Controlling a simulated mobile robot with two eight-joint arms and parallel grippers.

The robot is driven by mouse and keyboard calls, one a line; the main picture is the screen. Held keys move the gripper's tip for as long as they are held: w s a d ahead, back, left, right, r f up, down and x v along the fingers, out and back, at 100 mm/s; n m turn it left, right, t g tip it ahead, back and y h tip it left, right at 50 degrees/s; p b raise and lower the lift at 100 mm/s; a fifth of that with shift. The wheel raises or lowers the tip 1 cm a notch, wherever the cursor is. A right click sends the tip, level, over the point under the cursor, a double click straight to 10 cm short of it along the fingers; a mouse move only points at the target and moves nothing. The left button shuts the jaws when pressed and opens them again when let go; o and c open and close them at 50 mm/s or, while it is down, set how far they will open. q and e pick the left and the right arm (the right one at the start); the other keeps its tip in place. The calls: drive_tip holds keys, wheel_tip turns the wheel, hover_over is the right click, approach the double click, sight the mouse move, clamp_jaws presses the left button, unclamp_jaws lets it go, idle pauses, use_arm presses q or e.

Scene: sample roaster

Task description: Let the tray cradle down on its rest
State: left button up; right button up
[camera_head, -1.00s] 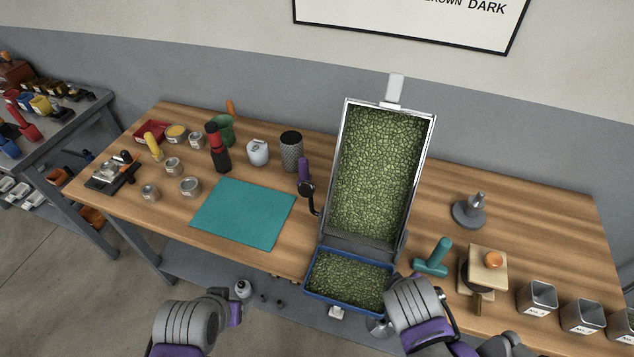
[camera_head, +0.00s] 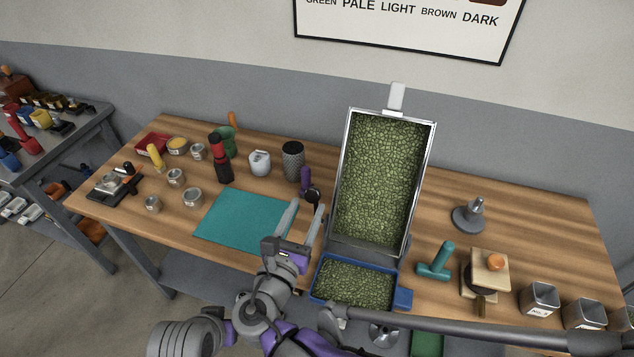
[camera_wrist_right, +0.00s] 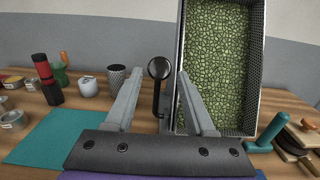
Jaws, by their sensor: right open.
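The tray cradle (camera_head: 426,170) is a metal-framed tray, steeply tilted with its far end up and a layer of green beans in it. Its rest cannot be made out. A dark lever with a round black knob (camera_wrist_right: 159,68) stands at the cradle's left side; the knob also shows in the head view (camera_head: 313,194). My right gripper (camera_head: 307,205) is open and empty left of the cradle's lower end. In the right wrist view the knob appears between its two fingers (camera_wrist_right: 157,80), apart from both.
A blue bin (camera_head: 318,294) with green beans sits below the cradle's low end. A teal mat (camera_head: 235,220) lies left of my right gripper. Jars and bottles stand behind the mat.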

drive_tip(key=p+x, duration=0.1)
drive_tip(key=x, duration=0.7)
drive_tip(key=shift+w, duration=0.15)
clamp_jaws()
idle(1.1)
